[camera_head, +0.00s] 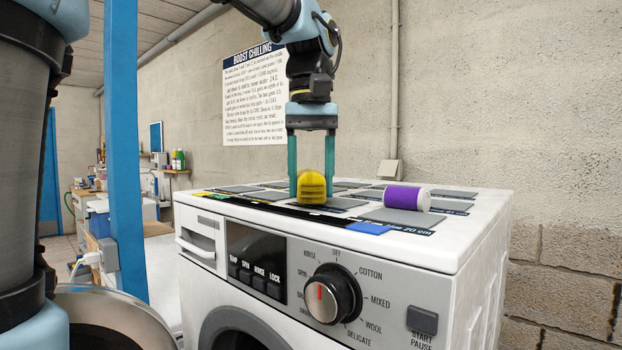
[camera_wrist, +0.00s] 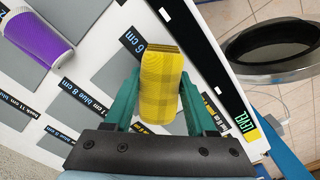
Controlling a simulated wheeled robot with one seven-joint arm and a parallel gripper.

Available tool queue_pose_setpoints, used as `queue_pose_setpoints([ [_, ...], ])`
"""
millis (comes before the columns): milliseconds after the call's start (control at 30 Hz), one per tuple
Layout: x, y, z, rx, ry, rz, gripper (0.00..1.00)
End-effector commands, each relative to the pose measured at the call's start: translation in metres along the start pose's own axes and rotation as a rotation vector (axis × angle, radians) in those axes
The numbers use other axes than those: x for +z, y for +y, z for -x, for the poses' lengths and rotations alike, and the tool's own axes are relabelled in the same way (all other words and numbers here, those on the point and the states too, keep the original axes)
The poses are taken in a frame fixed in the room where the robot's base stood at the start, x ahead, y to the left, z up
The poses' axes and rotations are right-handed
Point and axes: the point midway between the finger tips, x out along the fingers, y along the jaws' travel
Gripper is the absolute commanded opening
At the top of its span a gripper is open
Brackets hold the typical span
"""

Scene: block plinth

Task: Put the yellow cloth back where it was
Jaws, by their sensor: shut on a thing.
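The yellow cloth (camera_head: 312,187) is a small folded or rolled checked piece standing on top of the white washing machine (camera_head: 470,215), near its front edge. My gripper (camera_head: 311,192) points straight down with its green fingers on either side of the cloth. In the wrist view the cloth (camera_wrist: 162,88) sits between the two fingers, and my gripper (camera_wrist: 160,100) is shut on it. The cloth is over or on a grey square of the marked mat. I cannot tell whether its lower end touches the mat.
A blue flat piece (camera_head: 368,228) lies at the front edge. Several grey squares (camera_head: 400,216) with labels cover the top. A blue post (camera_head: 124,150) stands at left.

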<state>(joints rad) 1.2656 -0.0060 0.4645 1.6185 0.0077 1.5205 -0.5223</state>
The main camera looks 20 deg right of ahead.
Motion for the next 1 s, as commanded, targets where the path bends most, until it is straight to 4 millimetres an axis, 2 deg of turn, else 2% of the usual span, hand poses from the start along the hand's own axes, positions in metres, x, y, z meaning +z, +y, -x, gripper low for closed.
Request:
queue_pose_setpoints([
  [400, -0.0001, 0.0001, -0.0078, 0.0, 0.0, 0.0, 0.0],
  [433, -0.0001, 0.0002, -0.0067, 0.001, 0.001, 0.0, 0.6],
  [667, -0.0001, 0.0002, -0.0064, 0.0, 0.0, 0.0, 0.86],
  [1000, -0.0001, 0.0005, -0.0003, 0.001, 0.001, -0.001, 0.86],
])
